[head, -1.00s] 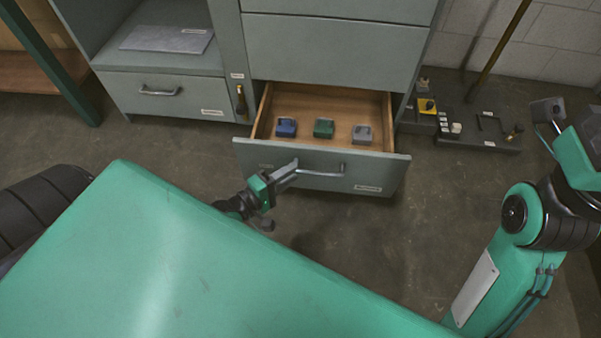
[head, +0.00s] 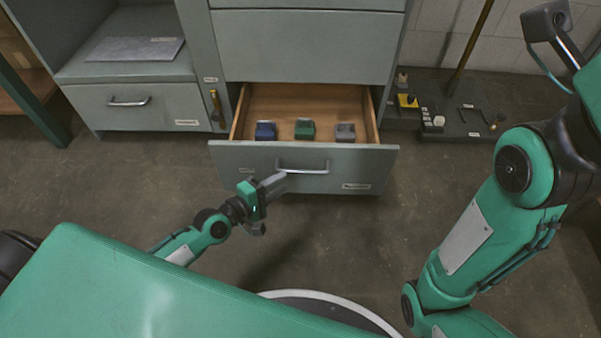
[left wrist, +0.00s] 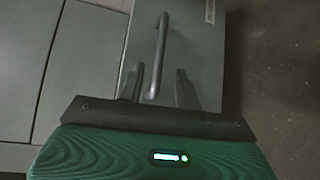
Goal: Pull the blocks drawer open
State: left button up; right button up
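The blocks drawer (head: 232,158) stands pulled out of the grey cabinet, its wooden inside showing. A blue block (head: 265,131), a green block (head: 304,129) and a grey block (head: 345,132) sit in it in a row. Its bar handle (head: 302,170) is on the front panel. My left gripper (head: 275,183) is just in front of the handle's left end. In the left wrist view the fingers (left wrist: 158,90) are apart, with the near end of the handle (left wrist: 159,50) showing between them; no grip on it shows. My right arm is at the right; its fingers are not visible.
A closed drawer (head: 130,105) with its own handle is at the left, below a shelf holding a grey sheet (head: 135,49). A dark tray (head: 470,125) with small parts lies on the floor at the right. The floor before the drawer is clear.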

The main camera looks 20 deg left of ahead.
aim_at(298, 173)
pick_arm(q)
jog(key=b+x, duration=0.2)
jog(key=x, duration=0.6)
jog(key=shift+b, duration=0.4)
jog(key=shift+w, duration=0.1)
grip_shut()
